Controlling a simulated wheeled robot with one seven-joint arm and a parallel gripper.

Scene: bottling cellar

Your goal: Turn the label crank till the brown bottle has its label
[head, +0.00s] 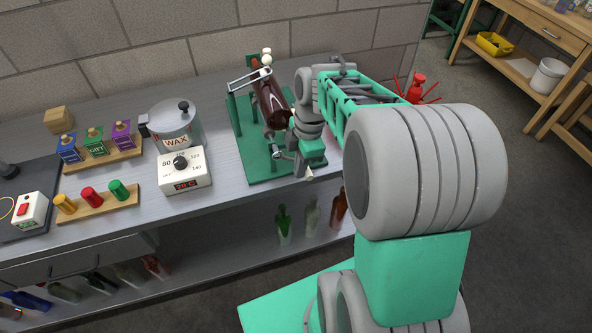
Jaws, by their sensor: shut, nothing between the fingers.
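The brown bottle (267,97) lies tilted in the green labelling stand (240,148) on the bench, below a metal arm (249,79). No label shows on the part of the bottle that I can see. The metal label crank (281,154) is at the front of the stand, partly hidden by my arm. My gripper (306,172) is shut and empty, low beside the crank. I cannot tell whether it touches the crank.
Left of the stand are a wax pot (174,126), a temperature dial box (184,170), a rack of coloured stoppers (92,199) and small label boxes (95,145). Bottles (312,216) stand on the shelf below. Bare bench top lies between the dial box and the stand.

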